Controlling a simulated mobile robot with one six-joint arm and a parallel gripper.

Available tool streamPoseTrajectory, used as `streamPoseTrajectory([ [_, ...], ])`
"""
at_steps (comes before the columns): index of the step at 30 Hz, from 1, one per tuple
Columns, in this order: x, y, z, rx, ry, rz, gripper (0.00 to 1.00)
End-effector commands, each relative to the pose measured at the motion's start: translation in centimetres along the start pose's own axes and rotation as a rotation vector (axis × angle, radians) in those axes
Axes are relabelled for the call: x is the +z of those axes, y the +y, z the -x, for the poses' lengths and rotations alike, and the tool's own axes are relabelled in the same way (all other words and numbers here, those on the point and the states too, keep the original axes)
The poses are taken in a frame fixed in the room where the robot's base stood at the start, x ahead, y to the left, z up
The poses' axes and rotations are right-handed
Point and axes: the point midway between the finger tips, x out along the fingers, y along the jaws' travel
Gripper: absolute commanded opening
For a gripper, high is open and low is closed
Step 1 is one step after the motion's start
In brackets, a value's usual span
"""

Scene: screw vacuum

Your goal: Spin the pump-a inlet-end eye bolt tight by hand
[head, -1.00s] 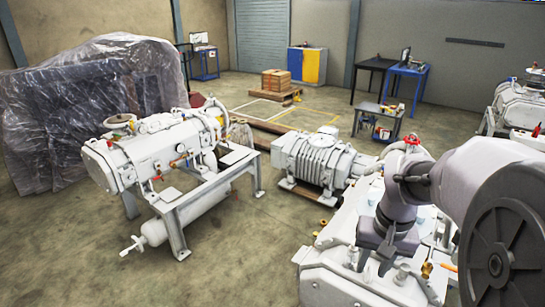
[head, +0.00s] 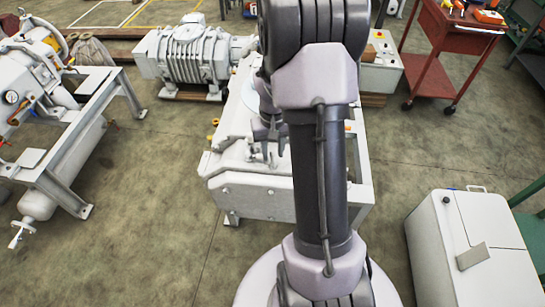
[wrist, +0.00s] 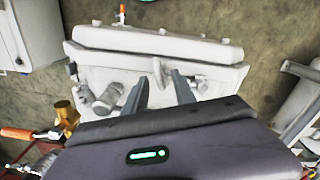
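A white pump unit (head: 250,195) stands below my arm in the head view. Its pale top and side also show in the wrist view (wrist: 110,75). My gripper (wrist: 160,76) points at this unit in the wrist view, its two dark fingers spread apart. A small pale upright piece (wrist: 159,72) shows between the fingertips; it may be the eye bolt, but I cannot tell, nor whether the fingers touch it. In the head view my gripper (head: 271,150) is low over the unit, and my arm hides much of the unit's top.
A white cabinet (head: 470,245) stands at the lower right and a red cart (head: 440,50) at the upper right. A ribbed white blower (head: 185,55) and a framed pump (head: 75,140) stand to the left. Bare floor (head: 150,230) lies between frame and unit.

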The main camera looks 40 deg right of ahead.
Motion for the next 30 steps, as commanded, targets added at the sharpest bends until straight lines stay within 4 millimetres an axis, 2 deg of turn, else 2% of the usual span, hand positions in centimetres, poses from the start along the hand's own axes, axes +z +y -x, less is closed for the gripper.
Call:
streamPoseTrajectory([
  [3, 0.01, -0.01, -1.08, 0.000, 0.000, 0.000, 0.32],
  [11, 0.00, -0.01, -1.13, 0.000, 0.000, 0.000, 0.32],
  [16, 0.01, -0.01, -1.12, 0.000, 0.000, 0.000, 0.01],
  [23, 0.01, 0.00, -1.14, 0.000, 0.000, -0.018, 0.00],
  [30, 0.05, 0.12, -1.24, 0.000, -0.001, -0.319, 0.00],
])
